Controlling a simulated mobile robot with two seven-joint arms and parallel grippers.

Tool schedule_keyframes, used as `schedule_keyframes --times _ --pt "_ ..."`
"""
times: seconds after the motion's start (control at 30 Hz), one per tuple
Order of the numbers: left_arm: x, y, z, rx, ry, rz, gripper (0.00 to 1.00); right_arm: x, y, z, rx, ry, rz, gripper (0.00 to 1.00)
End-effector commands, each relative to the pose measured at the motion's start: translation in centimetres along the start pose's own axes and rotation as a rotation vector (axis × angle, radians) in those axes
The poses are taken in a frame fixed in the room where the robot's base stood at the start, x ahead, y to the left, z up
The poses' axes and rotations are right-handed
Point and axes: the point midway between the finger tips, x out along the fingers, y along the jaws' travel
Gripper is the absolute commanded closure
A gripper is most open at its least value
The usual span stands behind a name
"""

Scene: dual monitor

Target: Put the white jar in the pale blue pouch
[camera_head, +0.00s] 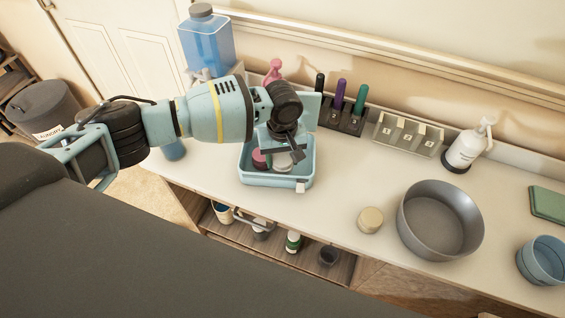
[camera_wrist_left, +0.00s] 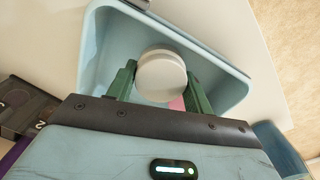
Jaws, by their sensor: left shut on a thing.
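The pale blue pouch (camera_head: 275,183) lies open on the counter, like a shallow box with its lid flap raised at the back. My left gripper (camera_head: 279,152) reaches down over it from the left and is shut on the white jar (camera_head: 283,161). In the left wrist view the jar (camera_wrist_left: 161,74) sits between the two green fingers (camera_wrist_left: 160,88), within the walls of the pouch (camera_wrist_left: 228,58). I cannot tell whether the jar touches the pouch's floor. A pink item (camera_head: 260,158) is also inside, beside the jar. My right gripper is not in view.
A cream round container (camera_head: 370,220) and a grey bowl (camera_head: 440,222) stand to the right. Behind are a numbered dark rack (camera_head: 345,122), a grey numbered rack (camera_head: 408,135) and a pump bottle (camera_head: 464,151). A blue jug (camera_head: 207,48) stands at the back left.

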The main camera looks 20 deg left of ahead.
Motion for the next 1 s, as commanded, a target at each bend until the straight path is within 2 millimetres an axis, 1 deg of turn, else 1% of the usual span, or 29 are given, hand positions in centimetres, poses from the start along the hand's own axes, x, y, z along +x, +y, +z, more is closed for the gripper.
schedule_keyframes --times 0.03,0.13,0.53,0.57,0.7,0.73,1.0 --pt "1.1 0.0 0.1 0.000 -0.004 -0.003 0.72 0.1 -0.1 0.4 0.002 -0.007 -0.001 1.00" --pt "2.3 -0.1 0.1 0.000 -0.004 -0.003 0.72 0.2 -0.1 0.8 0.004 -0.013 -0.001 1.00" --pt "2.7 0.0 0.1 0.000 -0.002 -0.001 0.72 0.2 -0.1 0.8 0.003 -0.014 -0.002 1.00" --pt "2.8 0.0 0.1 0.000 -0.002 -0.001 0.48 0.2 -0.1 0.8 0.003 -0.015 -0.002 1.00" --pt "2.7 0.0 0.1 0.000 -0.001 -0.001 0.29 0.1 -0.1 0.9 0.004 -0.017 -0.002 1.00" --pt "2.7 0.0 0.1 0.000 -0.001 -0.001 0.27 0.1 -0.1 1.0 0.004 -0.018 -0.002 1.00" --pt "2.6 0.0 0.0 0.000 -0.001 -0.001 0.27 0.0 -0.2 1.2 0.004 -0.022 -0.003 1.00"
